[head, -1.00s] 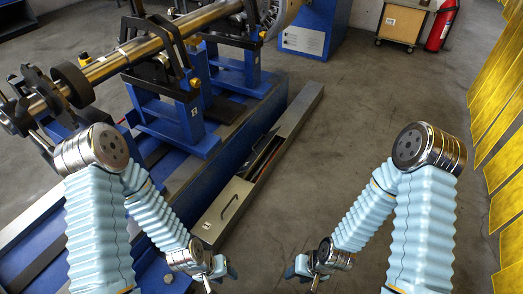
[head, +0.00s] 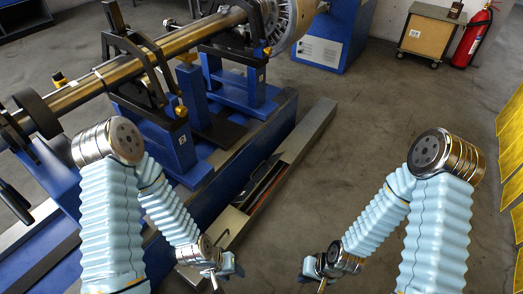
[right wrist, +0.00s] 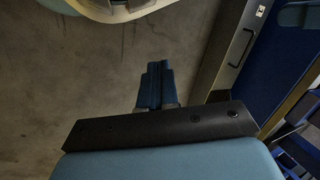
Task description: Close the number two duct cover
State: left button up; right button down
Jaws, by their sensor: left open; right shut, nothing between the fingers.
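A long grey duct (head: 318,120) runs along the floor beside the blue machine bed. A metal cover with a dark handle (head: 222,239) lies over its near part, partly hidden by my left arm. Beyond it a stretch of the duct is open, with dark and reddish things inside (head: 262,185). In the right wrist view a cover with a black handle (right wrist: 240,48) shows at upper right; its small white label is unreadable. My left gripper (head: 216,282) is open over the duct's near end. My right gripper (head: 322,284) is shut and empty, right of the duct; its blue fingers (right wrist: 154,82) are together.
The blue bed (head: 225,170) carries stands and a long shaft (head: 160,55) to the left of the duct. Open grey floor (head: 350,150) lies to the right. A cabinet (head: 428,36) and a red extinguisher (head: 472,38) stand far back. Yellow panels line the right edge.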

aim_at(242, 197)
jog(key=i+l+u, duration=0.2)
jog(key=u, duration=0.2)
jog(key=i+l+u, duration=0.25)
jog(key=u, duration=0.2)
jog(key=i+l+u, duration=0.2)
jog(key=l+u, duration=0.2)
jog(key=u, duration=0.6)
